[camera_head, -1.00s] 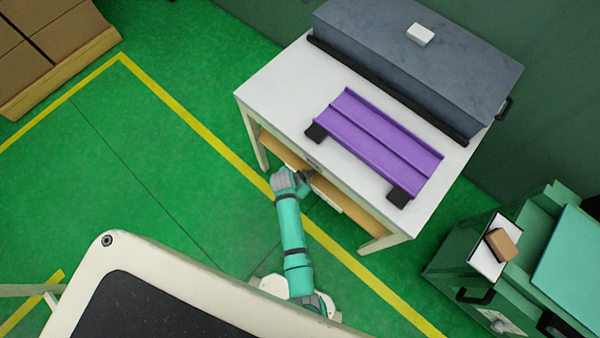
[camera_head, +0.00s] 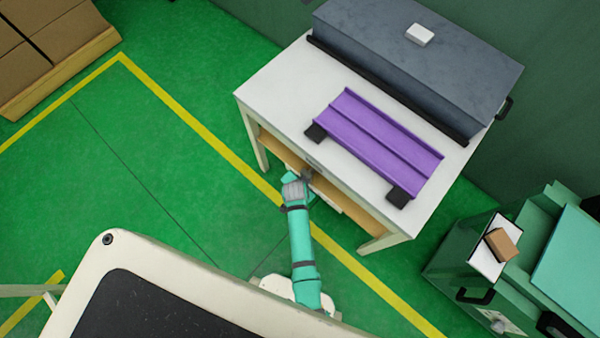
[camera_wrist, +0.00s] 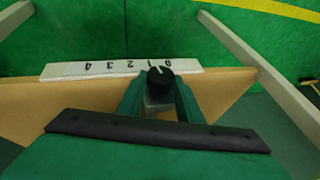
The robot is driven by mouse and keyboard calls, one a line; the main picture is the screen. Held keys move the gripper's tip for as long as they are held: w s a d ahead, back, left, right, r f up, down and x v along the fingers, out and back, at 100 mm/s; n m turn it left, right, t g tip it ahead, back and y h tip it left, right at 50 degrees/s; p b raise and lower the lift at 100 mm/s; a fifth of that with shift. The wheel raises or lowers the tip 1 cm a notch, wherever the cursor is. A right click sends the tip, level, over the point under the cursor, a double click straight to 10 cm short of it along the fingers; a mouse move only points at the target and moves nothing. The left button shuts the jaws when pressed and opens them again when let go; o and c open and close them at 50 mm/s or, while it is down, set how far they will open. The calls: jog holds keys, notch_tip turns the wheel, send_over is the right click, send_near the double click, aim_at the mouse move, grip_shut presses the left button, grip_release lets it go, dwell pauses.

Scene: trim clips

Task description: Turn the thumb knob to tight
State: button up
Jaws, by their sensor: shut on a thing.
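The thumb knob (camera_wrist: 160,78) is a small black round knob with a pale pointer line, seen in the wrist view between my gripper's fingers. My gripper (camera_wrist: 158,100) is shut on it, with one green finger on each side. A white scale strip (camera_wrist: 95,69) with black digits lies just behind the knob, and the knob covers part of it. In the head view my gripper (camera_head: 305,175) is at the front of the white table, under its top edge. The knob itself cannot be made out there.
The white table (camera_head: 275,90) carries a purple channel-shaped part (camera_head: 375,140) on black supports and a grey box (camera_head: 420,60). A wooden shelf (camera_wrist: 225,85) runs below the tabletop. A green cabinet (camera_head: 450,255) stands at the right.

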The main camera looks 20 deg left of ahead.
jog(key=shift+d+m+t+y, duration=0.3)
jog(key=shift+t+y, duration=0.2)
jog(key=shift+y, duration=0.4)
jog(key=shift+a, duration=0.1)
jog(key=o, duration=1)
jog(key=shift+o, duration=0.2)
jog(key=v, duration=1.1)
jog(key=shift+f, duration=0.1)
